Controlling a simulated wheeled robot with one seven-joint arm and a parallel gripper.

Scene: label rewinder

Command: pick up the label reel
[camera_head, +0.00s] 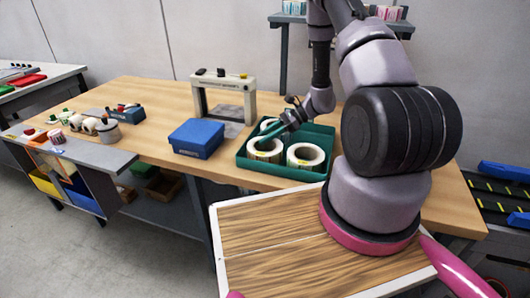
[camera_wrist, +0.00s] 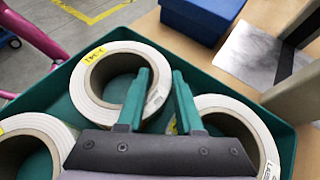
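Several white label reels lie flat in a green tray (camera_head: 318,133) on the wooden bench. The front-left reel (camera_head: 264,156) has a yellow label and also shows in the wrist view (camera_wrist: 88,95). My gripper (camera_head: 263,140) has teal fingers and points down over the tray; in the wrist view the fingers (camera_wrist: 160,72) are apart. This reel's ring wall shows between them, one finger towards its hole and one outside. I cannot tell whether they touch it. A front-right reel (camera_head: 305,156) and a rear reel (camera_head: 268,124) lie beside it; my fingers partly cover the rear reel.
A blue box (camera_head: 196,138) stands left of the tray. A grey-white frame machine (camera_head: 224,96) stands behind it. Small parts and a blue device (camera_head: 124,112) sit further left. The bench front left of the blue box is clear.

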